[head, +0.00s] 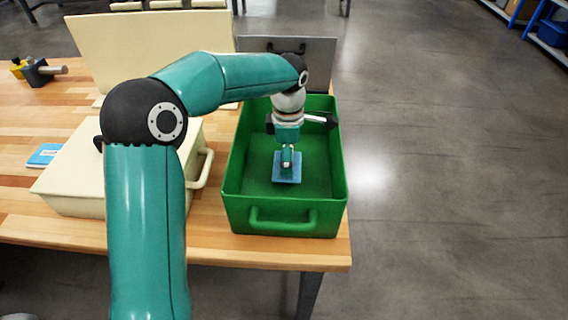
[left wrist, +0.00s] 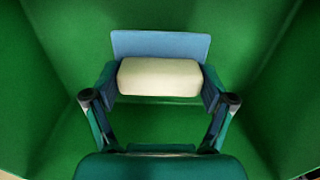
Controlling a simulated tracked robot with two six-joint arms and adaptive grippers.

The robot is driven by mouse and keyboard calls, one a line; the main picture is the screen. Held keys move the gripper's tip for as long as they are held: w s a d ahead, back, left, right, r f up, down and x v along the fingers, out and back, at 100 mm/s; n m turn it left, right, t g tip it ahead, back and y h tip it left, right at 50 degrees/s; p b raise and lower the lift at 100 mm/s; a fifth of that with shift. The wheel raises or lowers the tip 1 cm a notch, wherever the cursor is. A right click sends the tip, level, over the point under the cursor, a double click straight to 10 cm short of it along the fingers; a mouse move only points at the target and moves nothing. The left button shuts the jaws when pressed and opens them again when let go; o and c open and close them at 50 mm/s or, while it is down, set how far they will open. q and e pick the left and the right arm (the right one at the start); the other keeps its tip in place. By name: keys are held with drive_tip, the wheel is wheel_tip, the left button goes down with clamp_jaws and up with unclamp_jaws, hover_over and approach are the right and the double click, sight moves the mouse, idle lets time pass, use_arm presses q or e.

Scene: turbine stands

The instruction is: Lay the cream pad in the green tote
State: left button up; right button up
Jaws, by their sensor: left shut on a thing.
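The green tote (head: 282,220) stands at the right end of the wooden table, open at the top. My left gripper (head: 287,160) reaches down inside it, near its front half. In the left wrist view, my left gripper (left wrist: 160,88) is shut on the cream pad (left wrist: 160,78), with one finger at each end of it. A flat blue piece (left wrist: 160,44) shows beyond the pad and also in the head view (head: 287,179). I cannot tell whether the pad or the blue piece touches the tote floor. My right gripper is not in view.
A cream box (head: 75,185) with a handle stands left of the tote. A tall cream panel (head: 150,45) and a grey panel (head: 322,55) stand behind. A blue flat item (head: 45,154) and a dark tool (head: 40,73) lie at left. Open floor lies right of the table.

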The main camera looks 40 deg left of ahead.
use_arm(q)
drive_tip(key=shift+f, duration=1.7)
drive_tip(key=shift+f, duration=0.1)
drive_tip(key=o, duration=0.9)
drive_tip(key=shift+c, duration=0.2)
wheel_tip(320, 180, up, 12)
drive_tip(key=shift+r, duration=0.15)
